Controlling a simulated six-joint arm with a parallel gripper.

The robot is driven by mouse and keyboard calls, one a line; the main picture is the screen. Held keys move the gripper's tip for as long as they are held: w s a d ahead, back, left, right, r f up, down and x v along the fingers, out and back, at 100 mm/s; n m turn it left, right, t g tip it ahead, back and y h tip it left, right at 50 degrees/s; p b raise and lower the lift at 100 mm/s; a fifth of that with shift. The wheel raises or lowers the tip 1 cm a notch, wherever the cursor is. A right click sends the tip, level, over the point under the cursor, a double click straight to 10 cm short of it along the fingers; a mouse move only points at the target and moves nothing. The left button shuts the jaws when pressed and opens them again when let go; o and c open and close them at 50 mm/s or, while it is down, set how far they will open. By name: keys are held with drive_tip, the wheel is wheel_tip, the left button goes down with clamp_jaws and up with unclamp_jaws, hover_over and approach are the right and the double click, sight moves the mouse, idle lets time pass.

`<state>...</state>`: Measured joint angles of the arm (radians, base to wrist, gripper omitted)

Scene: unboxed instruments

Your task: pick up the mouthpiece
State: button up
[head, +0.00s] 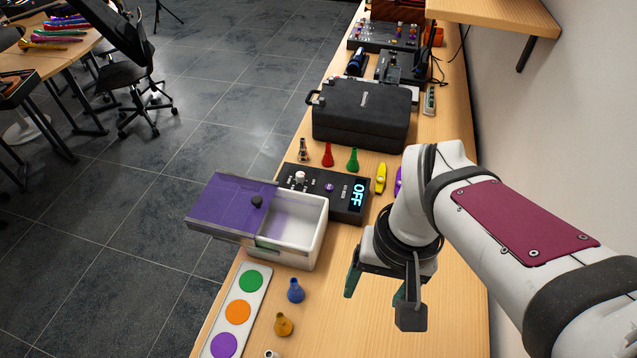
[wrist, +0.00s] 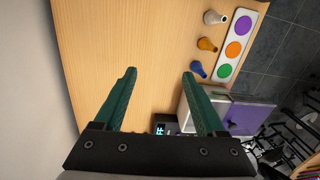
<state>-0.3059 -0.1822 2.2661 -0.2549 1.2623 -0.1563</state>
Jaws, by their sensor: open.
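Small flared, mouthpiece-like pieces stand on the table, and I cannot tell for sure which is the mouthpiece. A blue one (head: 295,291) and an orange one (head: 283,325) stand nearer; the blue one (wrist: 198,69), orange one (wrist: 206,44) and a white one (wrist: 213,17) show in the wrist view. My gripper (head: 380,298) is open and empty above the table, right of the blue one. Its fingers (wrist: 160,72) frame bare wood.
A white box (head: 313,238) with a purple lid (head: 228,206) stands left of my gripper. Behind are a black device (head: 344,204) reading OFF and a black case (head: 360,112). A tray with coloured discs (head: 258,297) lies at the left edge. A wall is at right.

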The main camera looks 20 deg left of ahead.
drive_tip(key=w+a+f+n, duration=0.2)
drive_tip(key=w+a+n, duration=0.2)
drive_tip(key=a, duration=0.2)
drive_tip(key=n, duration=0.4)
hover_over(295, 287)
drive_tip(key=w, duration=0.1)
wheel_tip(295, 287, down, 3)
drive_tip(key=shift+h, duration=0.4)
drive_tip(key=f, duration=1.6)
drive_tip(key=shift+s+a, duration=0.15)
drive_tip(key=shift+a, duration=0.05)
clamp_jaws()
